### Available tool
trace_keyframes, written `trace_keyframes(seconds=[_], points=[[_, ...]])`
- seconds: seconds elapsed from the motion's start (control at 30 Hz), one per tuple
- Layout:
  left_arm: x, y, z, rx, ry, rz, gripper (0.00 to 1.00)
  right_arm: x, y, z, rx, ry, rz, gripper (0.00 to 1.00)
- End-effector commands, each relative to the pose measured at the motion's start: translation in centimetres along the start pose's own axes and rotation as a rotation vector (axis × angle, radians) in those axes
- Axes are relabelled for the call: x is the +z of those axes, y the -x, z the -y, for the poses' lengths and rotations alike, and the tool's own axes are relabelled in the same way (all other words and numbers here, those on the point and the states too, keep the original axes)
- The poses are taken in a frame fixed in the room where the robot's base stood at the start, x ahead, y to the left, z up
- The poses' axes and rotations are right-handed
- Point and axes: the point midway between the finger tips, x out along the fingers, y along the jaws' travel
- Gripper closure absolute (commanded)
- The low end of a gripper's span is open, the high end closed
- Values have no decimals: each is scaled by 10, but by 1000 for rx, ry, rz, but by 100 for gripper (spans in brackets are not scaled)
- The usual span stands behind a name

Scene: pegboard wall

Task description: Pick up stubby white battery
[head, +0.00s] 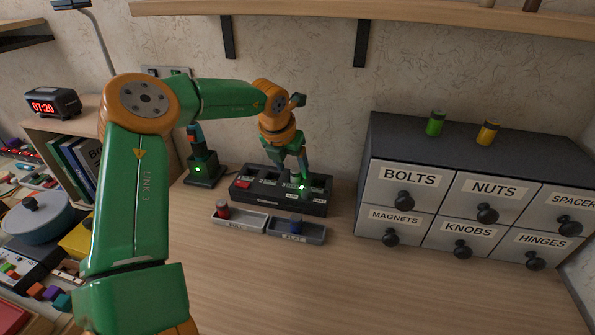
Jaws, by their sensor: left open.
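My left gripper (303,180) points down at the right half of a black charger (262,202) on the desk. It is open, with its fingertips close over a slot where a green light shows. I cannot make out a stubby white battery; the fingers cover part of that slot. A red piece (243,184) sits in the charger's left slot. My right gripper is not in view.
In front of the charger, a light tray (246,222) holds a red cylinder (223,210) and a grey tray (312,234) holds a blue one (295,224). A labelled drawer cabinet (440,160) stands right. The front desk is clear.

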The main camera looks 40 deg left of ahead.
Motion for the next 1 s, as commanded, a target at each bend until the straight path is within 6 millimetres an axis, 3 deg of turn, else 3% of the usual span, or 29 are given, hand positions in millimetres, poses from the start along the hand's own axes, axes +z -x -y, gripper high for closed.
trace_keyframes(seconds=[0.13, 0.33, 0.6, 1.0], points=[[0, -17, 0, 1, 0, -1, 33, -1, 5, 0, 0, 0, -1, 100], [0, -19, 0, -1, 0, 2, 33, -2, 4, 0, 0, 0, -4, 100], [0, -19, 0, 0, 0, 2, 100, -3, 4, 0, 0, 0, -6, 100], [3, -12, 0, 0, 0, 3, 100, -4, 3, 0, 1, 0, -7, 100]])
